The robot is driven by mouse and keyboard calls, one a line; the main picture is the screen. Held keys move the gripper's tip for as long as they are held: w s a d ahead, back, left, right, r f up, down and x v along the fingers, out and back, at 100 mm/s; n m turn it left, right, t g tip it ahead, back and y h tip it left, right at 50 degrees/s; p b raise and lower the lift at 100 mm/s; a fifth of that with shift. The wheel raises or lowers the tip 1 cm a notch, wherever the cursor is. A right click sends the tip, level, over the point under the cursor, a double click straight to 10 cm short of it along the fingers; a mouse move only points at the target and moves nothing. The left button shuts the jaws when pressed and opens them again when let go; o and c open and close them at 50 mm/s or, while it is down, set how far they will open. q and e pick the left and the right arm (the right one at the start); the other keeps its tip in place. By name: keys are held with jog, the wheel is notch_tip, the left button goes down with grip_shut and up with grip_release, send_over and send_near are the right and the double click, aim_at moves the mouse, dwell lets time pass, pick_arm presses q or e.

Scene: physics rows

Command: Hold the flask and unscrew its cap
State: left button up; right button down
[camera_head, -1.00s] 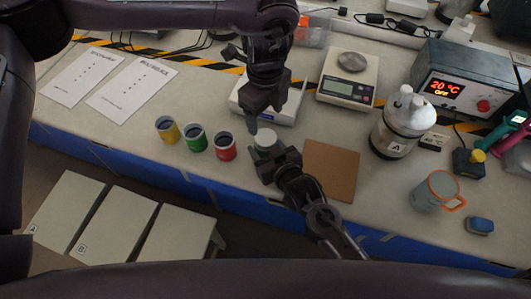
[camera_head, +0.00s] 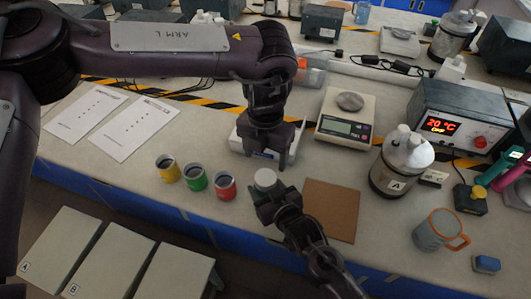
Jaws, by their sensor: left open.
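The flask (camera_head: 265,180) shows as a small pale round top with a greenish rim. Its lower body is hidden by my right gripper, so I cannot tell the cap from the body clearly. My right gripper (camera_head: 268,193) comes from the bottom right, with its jaws closed around the flask just above the bench. My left gripper (camera_head: 264,161) hangs from above, just behind the flask's top in the picture. It points downward, is open, and appears empty. Whether its fingertips touch the cap cannot be told.
Yellow (camera_head: 168,170), green (camera_head: 196,179) and red (camera_head: 224,187) cups stand left of the flask. A brown board (camera_head: 331,210) lies to the right. A mug (camera_head: 436,235) stands near the front right.

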aim_at(265, 177)
pick_arm(q)
jog(key=m, duration=0.4)
jog(key=shift+m, duration=0.3)
jog(key=m, duration=0.6)
jog(key=shift+m, duration=0.3)
jog(key=m, duration=0.9)
jog(key=shift+f, duration=0.5)
notch_tip(265, 177, down, 7)
